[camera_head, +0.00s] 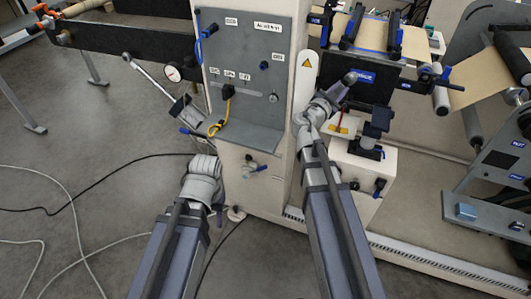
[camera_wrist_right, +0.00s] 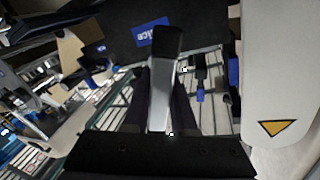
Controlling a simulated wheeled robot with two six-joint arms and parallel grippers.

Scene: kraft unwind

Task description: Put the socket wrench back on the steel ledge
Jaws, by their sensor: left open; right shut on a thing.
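My right gripper (camera_head: 333,98) is raised in front of the white machine column, right of the control panel. In the right wrist view its dark fingers (camera_wrist_right: 163,108) are shut on a silver bar with a black end, which appears to be the socket wrench (camera_wrist_right: 163,85). The steel ledge (camera_head: 250,138) juts from the bottom of the grey panel, left of my right gripper and apart from the wrench. My left gripper (camera_head: 204,168) is open below and left of the ledge; its fingertips are hard to make out.
A yellow cable (camera_head: 217,128) hangs onto the ledge's left part. A black device (camera_head: 377,125) and a red-handled tool (camera_head: 342,128) are on the white cabinet at right. A white plate with a warning triangle (camera_head: 306,70) is close beside my right gripper. Cables lie on the floor at left.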

